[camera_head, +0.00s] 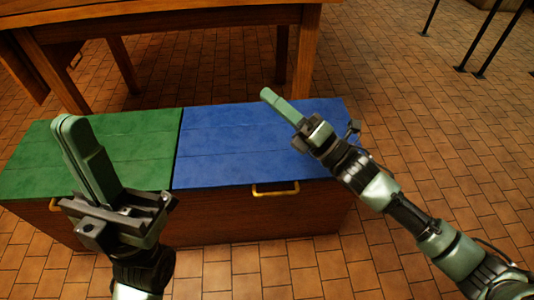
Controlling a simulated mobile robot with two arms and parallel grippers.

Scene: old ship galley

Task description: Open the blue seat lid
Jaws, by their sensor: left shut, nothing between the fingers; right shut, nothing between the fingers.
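The blue seat lid (235,148) lies flat and closed on the right half of a wooden bench box (225,219). A brass handle (275,190) sits at the lid's front edge. My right gripper (268,95) is shut and empty; in the picture it overlaps the back right part of the blue lid, apart from the handle. I cannot tell its height above the lid. My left gripper (65,122) is shut and empty, in front of the green lid (145,140) in the picture. It hides part of the green lid and the box front.
A wooden table (165,12) with thick legs stands right behind the bench. A second brass handle (55,204) on the green side is partly hidden. Thin black posts (485,50) stand at the upper right. Tiled floor (430,130) is open to the right.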

